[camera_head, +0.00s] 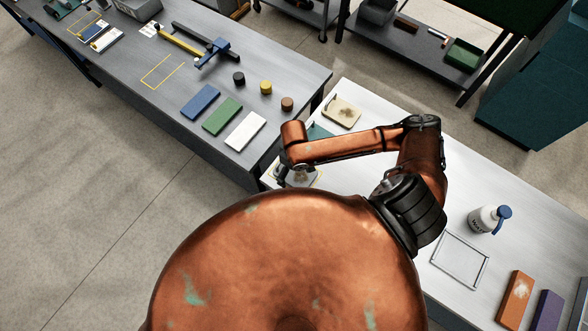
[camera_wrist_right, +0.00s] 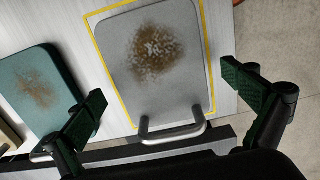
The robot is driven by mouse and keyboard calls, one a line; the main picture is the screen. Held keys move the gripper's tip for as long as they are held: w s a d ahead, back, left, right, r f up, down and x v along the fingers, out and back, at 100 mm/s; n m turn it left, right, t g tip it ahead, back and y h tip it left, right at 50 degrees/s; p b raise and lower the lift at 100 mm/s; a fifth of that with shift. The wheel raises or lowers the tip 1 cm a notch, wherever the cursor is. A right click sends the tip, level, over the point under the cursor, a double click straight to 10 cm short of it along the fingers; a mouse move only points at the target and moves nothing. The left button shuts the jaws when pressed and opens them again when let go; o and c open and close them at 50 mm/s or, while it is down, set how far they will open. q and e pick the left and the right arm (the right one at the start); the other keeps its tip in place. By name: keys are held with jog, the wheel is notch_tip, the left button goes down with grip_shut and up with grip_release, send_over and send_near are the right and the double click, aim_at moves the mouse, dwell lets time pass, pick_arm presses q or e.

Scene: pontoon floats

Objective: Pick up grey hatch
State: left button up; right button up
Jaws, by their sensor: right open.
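The grey hatch (camera_wrist_right: 190,80) is a flat rounded plate with a brown rusty patch and a metal bar handle (camera_wrist_right: 172,134) on its near edge. It lies inside a yellow outline on the light table. In the head view the grey hatch (camera_head: 306,180) is mostly hidden by my right arm. My right gripper (camera_wrist_right: 165,90) is open, with its fingers apart to either side of the handle in the wrist view; contact with it does not show. In the head view my right gripper (camera_head: 281,174) is partly hidden. My left gripper is not in view.
A teal hatch (camera_wrist_right: 35,90) lies beside the grey one, and a beige hatch (camera_head: 341,111) lies farther along the table. A dark table (camera_head: 300,75) adjoins.

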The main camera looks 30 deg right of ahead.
jog(key=shift+c, duration=0.3)
jog(key=c, duration=1.4)
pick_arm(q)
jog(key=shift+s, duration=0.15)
pick_arm(e)
jog(key=shift+c, duration=0.2)
